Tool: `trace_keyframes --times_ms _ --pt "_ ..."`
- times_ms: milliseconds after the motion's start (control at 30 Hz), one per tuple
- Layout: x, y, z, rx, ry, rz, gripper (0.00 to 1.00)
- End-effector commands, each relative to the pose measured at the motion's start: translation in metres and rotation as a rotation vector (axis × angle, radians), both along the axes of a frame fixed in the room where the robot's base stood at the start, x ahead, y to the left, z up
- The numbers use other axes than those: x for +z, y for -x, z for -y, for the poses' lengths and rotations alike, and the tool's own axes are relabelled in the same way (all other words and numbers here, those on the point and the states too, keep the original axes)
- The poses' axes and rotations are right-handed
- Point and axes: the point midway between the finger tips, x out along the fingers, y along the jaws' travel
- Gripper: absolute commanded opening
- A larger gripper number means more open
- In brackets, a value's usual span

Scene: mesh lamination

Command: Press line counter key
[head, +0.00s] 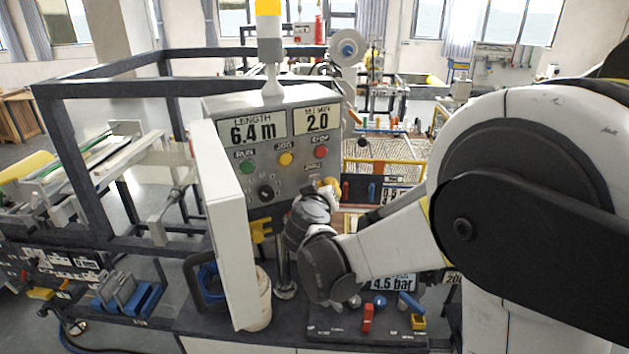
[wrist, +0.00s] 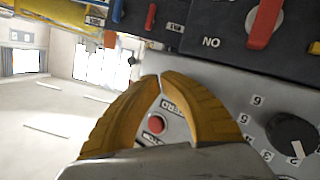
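The grey control box (head: 220,108) stands in the middle of the head view, with a LENGTH display (head: 253,130) reading 6.4 m and another display (head: 317,119) reading 2.0. A small red key (wrist: 156,124) on the panel shows in the wrist view between my two curved yellow fingers, with labels beside it that I cannot read for certain. In the head view my gripper hides it. My gripper (head: 330,186) is at the panel's lower right; its fingertips (wrist: 161,77) meet with nothing held. I cannot tell whether they touch the panel.
Green (head: 247,167), yellow (head: 286,159) and red (head: 321,152) buttons sit above a black knob (head: 265,192), also in the wrist view (wrist: 292,133). A white door (head: 228,220) stands open at left. A red lever (wrist: 265,22) is near the fingers.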

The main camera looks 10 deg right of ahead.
Motion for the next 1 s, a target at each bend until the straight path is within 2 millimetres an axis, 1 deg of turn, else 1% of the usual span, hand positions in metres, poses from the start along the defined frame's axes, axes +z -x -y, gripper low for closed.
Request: trace_keyframes --times_ms 200,1000 --pt "-0.001 -0.007 -0.001 0.000 0.000 0.000 0.00" --pt "0.000 -0.012 -0.003 0.000 0.000 0.000 0.00"
